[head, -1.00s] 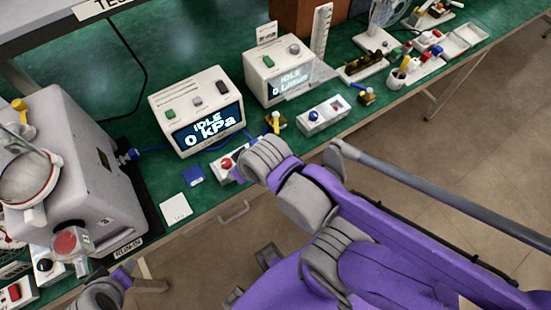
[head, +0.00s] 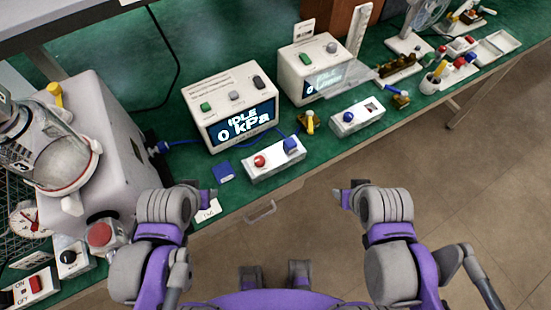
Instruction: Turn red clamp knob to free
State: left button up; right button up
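A round red knob (head: 100,234) sits on a grey cylindrical mount at the front of the large grey machine (head: 98,135), at the left of the head view. It looks like the clamp knob; its turn position cannot be read. My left gripper (head: 207,196) is to the right of the knob, apart from it, near the table's front edge by a white card. My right gripper (head: 343,196) is in front of the table over the floor, far from the knob. The fingers of both grippers are small and partly hidden by the wrists, and I see nothing held.
A kPa display unit (head: 230,105) and a white box (head: 273,160) with a red button stand right of the machine.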

aim_at(259, 160)
jog(key=k+j+u, duration=0.45)
jog(key=i+u, duration=0.2)
jog(key=u, duration=0.2)
